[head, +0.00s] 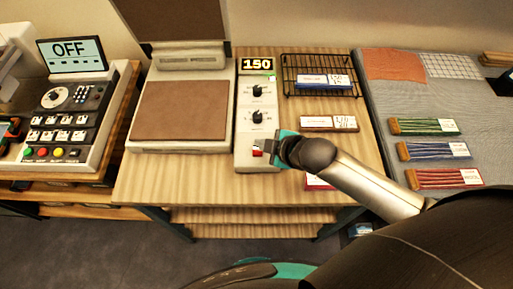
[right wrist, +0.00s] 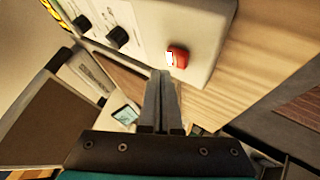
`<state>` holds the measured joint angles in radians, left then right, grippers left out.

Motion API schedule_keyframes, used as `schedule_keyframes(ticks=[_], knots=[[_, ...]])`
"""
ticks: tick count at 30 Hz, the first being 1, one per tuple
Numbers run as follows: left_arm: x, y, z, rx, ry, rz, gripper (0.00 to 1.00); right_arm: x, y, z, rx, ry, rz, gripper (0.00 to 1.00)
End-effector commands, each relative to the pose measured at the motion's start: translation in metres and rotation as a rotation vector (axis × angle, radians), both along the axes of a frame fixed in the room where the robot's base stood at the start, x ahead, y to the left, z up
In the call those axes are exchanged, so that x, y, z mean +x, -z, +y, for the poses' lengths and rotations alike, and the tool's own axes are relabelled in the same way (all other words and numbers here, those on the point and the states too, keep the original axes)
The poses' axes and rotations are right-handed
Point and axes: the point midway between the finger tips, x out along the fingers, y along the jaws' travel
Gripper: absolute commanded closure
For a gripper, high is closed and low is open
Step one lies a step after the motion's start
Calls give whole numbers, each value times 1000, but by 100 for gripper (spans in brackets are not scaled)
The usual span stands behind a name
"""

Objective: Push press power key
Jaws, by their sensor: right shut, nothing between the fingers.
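My left gripper is not in view.
The press with its brown plate (head: 181,110) stands left of the box. A keypad machine with an OFF screen (head: 73,54) is further left. A black wire rack (head: 318,72), a labelled strip (head: 329,123) and several bundles on a grey mat (head: 384,96) lie to the right.

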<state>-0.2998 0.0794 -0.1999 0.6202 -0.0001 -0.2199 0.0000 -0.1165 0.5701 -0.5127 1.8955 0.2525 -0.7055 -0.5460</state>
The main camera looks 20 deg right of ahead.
Motion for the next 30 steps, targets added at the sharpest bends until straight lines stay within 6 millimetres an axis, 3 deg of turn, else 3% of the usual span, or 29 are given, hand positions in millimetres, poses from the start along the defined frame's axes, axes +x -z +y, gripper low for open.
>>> schedule_keyframes(ticks=[30], knots=[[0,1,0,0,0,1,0,0,9,0,0,0,0,100]])
